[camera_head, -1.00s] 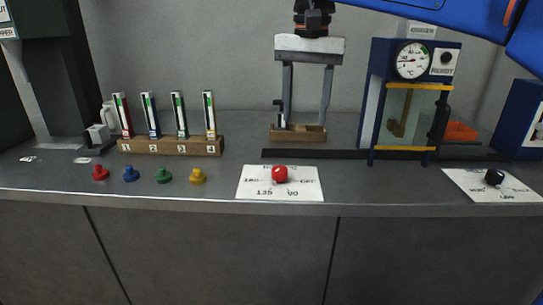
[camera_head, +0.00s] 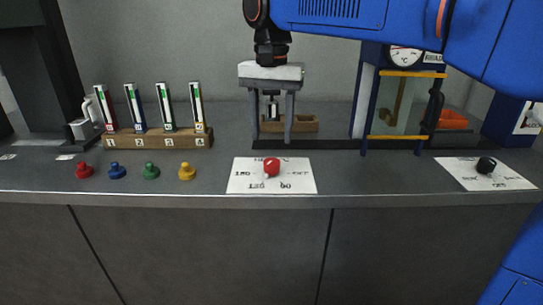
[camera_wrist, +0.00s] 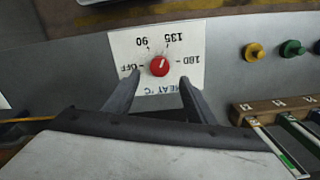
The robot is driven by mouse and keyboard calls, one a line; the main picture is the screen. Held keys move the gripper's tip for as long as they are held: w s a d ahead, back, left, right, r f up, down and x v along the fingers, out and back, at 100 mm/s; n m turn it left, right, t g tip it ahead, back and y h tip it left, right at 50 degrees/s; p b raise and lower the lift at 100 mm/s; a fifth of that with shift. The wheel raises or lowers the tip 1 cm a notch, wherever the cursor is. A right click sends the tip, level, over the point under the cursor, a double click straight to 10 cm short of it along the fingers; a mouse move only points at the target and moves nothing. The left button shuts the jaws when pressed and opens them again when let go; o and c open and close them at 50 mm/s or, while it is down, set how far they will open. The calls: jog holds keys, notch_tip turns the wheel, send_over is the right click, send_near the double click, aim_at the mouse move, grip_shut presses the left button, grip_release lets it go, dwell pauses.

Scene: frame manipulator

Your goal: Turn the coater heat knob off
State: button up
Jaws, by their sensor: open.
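The red heat knob (camera_head: 271,167) sits on a white card (camera_head: 240,178) near the bench's front edge. In the wrist view the knob (camera_wrist: 160,66) has a pale pointer line toward the 135 mark; the OFF label lies at the left of the card (camera_wrist: 205,35) there. My gripper (camera_head: 272,140) hangs pointing down behind the knob in the head view, open and empty. In the wrist view my gripper's two fingers (camera_wrist: 160,80) are spread either side of the knob, apart from it. The fingertips' exact height over the card cannot be told.
Red, blue, green and yellow pegs (camera_head: 187,173) stand left of the card, before a wooden rack (camera_head: 160,140) of gauges. A blue-framed cabinet (camera_head: 408,105) with a dial stands behind right. A second card (camera_head: 510,179) with a black knob (camera_head: 486,165) lies right.

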aim_at(272, 161)
notch_tip(272, 161, down, 7)
jog(key=shift+f, duration=0.2)
dwell(0.3)
jog(key=c, duration=1)
